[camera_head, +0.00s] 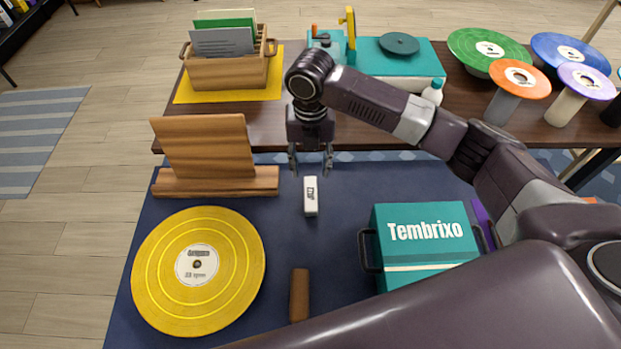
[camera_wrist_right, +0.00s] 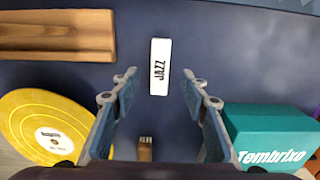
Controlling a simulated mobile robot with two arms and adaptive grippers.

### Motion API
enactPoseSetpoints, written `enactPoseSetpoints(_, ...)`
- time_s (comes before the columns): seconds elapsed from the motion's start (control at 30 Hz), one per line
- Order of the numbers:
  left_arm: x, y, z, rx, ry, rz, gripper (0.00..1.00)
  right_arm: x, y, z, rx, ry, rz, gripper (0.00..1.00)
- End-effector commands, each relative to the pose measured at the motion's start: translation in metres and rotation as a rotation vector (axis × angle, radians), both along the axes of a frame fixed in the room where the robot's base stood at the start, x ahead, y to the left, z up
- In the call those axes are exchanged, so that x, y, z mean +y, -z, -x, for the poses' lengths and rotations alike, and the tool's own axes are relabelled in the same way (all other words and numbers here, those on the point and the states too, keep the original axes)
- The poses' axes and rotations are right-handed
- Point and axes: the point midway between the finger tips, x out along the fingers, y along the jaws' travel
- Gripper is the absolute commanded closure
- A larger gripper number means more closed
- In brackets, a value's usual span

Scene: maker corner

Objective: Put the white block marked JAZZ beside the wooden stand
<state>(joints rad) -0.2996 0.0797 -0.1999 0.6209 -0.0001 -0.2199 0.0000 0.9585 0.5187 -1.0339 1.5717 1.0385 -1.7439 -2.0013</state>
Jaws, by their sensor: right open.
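The white block marked JAZZ (camera_head: 310,197) stands or lies on the dark blue mat, right of the wooden stand (camera_head: 210,160) with a gap between them. The stand's base (camera_wrist_right: 57,36) is at the upper left there. My right gripper (camera_head: 311,168) points down, open and empty, just behind and above the block. Its fingers (camera_wrist_right: 160,85) are spread wide on both sides, apart from the block. My left gripper does not show.
A yellow record (camera_head: 235,285) lies in front of the stand. A brown brush-like piece (camera_head: 299,295) and a teal Tembrixo box (camera_head: 420,245) with handles are nearer. Behind, a wooden table holds a record crate (camera_head: 225,75) and a teal turntable (camera_head: 360,60). Bare mat surrounds the block.

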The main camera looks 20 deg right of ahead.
Motion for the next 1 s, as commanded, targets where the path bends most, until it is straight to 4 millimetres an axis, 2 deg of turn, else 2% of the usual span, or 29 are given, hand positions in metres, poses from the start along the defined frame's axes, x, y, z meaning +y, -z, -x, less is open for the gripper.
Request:
enactPoseSetpoints(0.1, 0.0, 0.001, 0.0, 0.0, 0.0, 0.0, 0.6, 0.0, -0.02, -0.001, -0.002, -0.001, 0.0, 0.59)
enactPoseSetpoints(0.3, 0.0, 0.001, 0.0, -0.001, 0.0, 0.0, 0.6, 0.0, -0.035, 0.0, 0.001, 0.0, 0.0, 0.59)
enactPoseSetpoints(1.0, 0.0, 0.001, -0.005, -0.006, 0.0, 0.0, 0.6, 0.0, -0.035, 0.001, 0.002, 0.0, 0.0, 0.59)
